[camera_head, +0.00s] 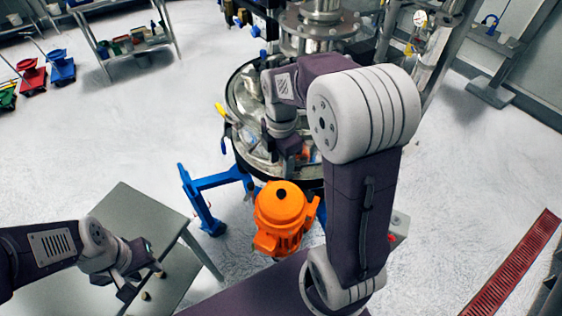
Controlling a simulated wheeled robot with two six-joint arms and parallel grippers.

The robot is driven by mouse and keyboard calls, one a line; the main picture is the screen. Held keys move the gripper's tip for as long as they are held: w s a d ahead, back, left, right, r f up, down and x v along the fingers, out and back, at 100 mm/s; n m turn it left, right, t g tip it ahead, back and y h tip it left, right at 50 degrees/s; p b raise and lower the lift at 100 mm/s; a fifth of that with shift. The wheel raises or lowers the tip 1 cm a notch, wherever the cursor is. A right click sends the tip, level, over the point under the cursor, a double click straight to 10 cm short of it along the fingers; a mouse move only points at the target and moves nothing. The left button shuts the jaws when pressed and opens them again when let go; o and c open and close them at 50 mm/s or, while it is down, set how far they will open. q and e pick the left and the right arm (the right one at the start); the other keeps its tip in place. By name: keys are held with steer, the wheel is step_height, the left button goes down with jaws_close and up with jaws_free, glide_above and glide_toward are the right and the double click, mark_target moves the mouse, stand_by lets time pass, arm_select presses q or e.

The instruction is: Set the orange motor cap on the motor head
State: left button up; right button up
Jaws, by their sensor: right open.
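An orange motor (281,215) stands in the lower middle, in front of the round steel sifter. Its rounded top has a dark round spot in the middle. I cannot tell whether this top is a separate cap. My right gripper (290,160) is open above the sifter's lid, behind the motor and apart from it. Its fingertips are small and partly hidden by its own wrist. A small orange patch (316,155) shows just right of it, too small to identify. My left gripper (140,283) is low over the grey table at the lower left; its finger gap is unclear.
The steel sifter (240,100) fills the centre back, with a yellow-tipped handle (220,109) at its left. A blue frame (207,185) stands left of the motor. The grey table (125,212) has small brass-coloured bits near my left gripper. A red floor grate (510,268) lies right.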

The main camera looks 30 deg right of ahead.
steer(key=s+a+f+m, duration=0.2)
steer(key=s+f+m, duration=0.1)
steer(key=m, duration=0.6)
steer(key=s+a+f+m+t, duration=0.1)
steer(key=s+a+f+m, duration=0.2)
steer(key=m, duration=0.7)
steer(key=shift+s+f, duration=0.7)
steer(key=shift+s, duration=0.5)
